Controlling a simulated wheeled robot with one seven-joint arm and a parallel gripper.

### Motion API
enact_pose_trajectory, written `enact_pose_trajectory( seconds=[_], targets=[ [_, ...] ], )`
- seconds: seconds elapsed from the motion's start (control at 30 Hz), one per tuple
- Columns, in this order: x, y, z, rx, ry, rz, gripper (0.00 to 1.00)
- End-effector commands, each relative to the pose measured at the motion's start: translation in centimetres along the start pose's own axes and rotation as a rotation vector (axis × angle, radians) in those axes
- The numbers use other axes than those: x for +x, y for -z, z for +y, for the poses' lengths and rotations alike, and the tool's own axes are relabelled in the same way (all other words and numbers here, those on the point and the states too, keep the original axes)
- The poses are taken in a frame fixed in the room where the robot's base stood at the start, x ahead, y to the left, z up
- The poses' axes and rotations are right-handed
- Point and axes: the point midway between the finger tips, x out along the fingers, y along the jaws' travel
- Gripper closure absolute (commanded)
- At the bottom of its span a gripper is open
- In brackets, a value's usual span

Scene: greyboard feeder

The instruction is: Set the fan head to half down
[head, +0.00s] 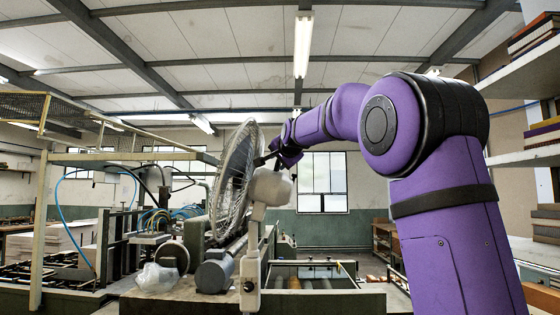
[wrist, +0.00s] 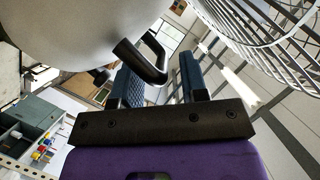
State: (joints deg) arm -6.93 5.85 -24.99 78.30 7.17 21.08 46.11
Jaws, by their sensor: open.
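The fan head shows in the head view as a round wire cage (head: 232,178) with a pale motor housing (head: 270,187) on its right side, on a pale stand (head: 250,265). The cage is seen nearly edge-on, and its top leans to the right. My gripper (head: 285,155) is beside the upper part of the housing, partly hidden. In the wrist view my gripper (wrist: 160,84) is open, with a black bent handle (wrist: 150,58) reaching between its fingers. The handle comes off the white housing (wrist: 75,30). The cage (wrist: 272,35) is at the upper right. Contact with the handle cannot be told.
Machinery with a grey motor (head: 215,272) and rollers stands around the fan. A clear plastic bag (head: 157,277) lies at the left. A yellowish railing frame (head: 40,230) stands further left. Shelves with boards (head: 535,155) are at the right. The air above the fan is clear.

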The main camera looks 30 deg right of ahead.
Motion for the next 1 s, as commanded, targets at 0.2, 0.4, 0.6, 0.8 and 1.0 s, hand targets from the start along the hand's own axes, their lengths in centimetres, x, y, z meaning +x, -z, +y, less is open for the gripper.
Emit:
enact_pose_trajectory(
  seconds=[0.2,0.4,0.6,0.8,1.0],
  targets=[
    [0.1,0.0,0.0,0.001,0.001,0.000,0.60],
    [0.0,0.0,-0.1,0.001,0.001,0.000,0.97],
    [0.0,-0.1,-0.1,-0.001,0.001,-0.001,1.00],
    [0.2,-0.5,-1.0,-0.038,-0.012,-0.003,1.00],
    [0.7,-1.6,-2.9,-0.140,-0.054,-0.004,1.00]
  ],
)
